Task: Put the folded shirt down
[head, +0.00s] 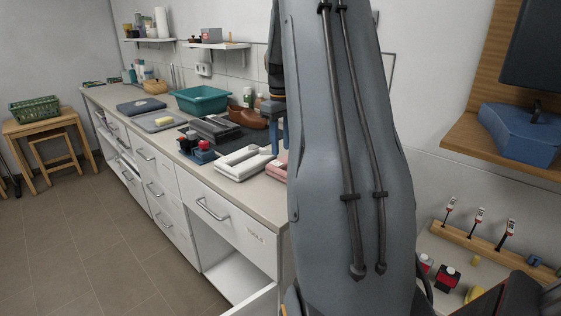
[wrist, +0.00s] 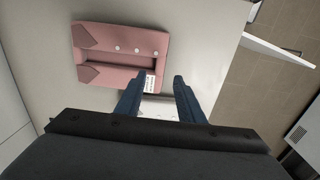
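A pink folded shirt (wrist: 121,43) with a collar and white buttons lies flat on the light countertop in the wrist view. In the head view only its edge (head: 279,170) shows, the rest hidden behind my arm. My gripper (wrist: 165,78) has its two blue fingers apart, with no shirt clamped between the tips. The left fingertip is beside the shirt's lower right corner in the picture. In the head view my gripper (head: 277,141) is over the counter near the shirt. A white item (wrist: 158,108) shows partly between the fingers; I cannot tell its full shape.
A white folded-looking item (head: 243,162) lies left of the shirt. An open drawer or door juts out below.

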